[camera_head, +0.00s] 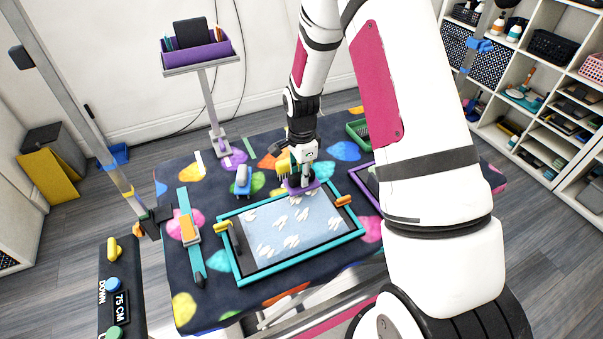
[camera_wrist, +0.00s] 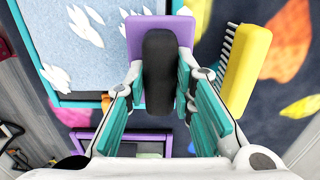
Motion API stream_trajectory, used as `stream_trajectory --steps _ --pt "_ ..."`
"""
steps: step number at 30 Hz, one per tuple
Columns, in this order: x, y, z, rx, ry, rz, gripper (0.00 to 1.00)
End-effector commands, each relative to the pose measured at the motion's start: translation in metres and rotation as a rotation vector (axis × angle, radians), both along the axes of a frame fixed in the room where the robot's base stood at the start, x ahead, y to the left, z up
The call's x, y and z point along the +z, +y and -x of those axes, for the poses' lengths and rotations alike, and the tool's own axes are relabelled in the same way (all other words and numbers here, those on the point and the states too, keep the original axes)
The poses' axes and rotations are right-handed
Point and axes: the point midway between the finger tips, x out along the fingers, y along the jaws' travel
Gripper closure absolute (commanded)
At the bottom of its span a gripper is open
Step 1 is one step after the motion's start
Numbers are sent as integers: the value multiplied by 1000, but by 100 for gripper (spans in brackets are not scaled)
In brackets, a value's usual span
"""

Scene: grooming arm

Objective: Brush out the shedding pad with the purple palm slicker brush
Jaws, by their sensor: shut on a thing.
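My gripper (camera_wrist: 160,95) is shut on the black handle of the purple palm slicker brush (camera_wrist: 146,30). In the head view the brush (camera_head: 301,187) is at the far edge of the shedding pad (camera_head: 300,232), right of its middle. The pad is light blue with several white fur tufts and lies in a teal frame (camera_head: 234,267) with orange clips. In the wrist view the pad (camera_wrist: 60,50) is left of the brush, which overlaps the frame's edge. The brush's underside is hidden, so I cannot tell whether it touches the pad.
A yellow comb (camera_wrist: 247,65) lies close to the right of my gripper. A blue brush (camera_head: 242,180) stands beyond the frame. A teal rail with an orange slider (camera_head: 189,228) is at left, and a purple-edged tray (camera_head: 366,184) at right. A post (camera_head: 207,100) carries a purple caddy (camera_head: 197,50).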

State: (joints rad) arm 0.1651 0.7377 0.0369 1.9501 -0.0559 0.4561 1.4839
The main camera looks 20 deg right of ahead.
Motion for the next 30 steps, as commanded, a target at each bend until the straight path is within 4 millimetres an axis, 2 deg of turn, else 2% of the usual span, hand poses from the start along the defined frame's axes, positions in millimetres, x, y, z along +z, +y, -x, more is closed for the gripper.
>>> stream_trajectory --steps 23,30 --pt "-15 0 2 1 1 0 99" --pt "-12 0 34 0 4 0 99"
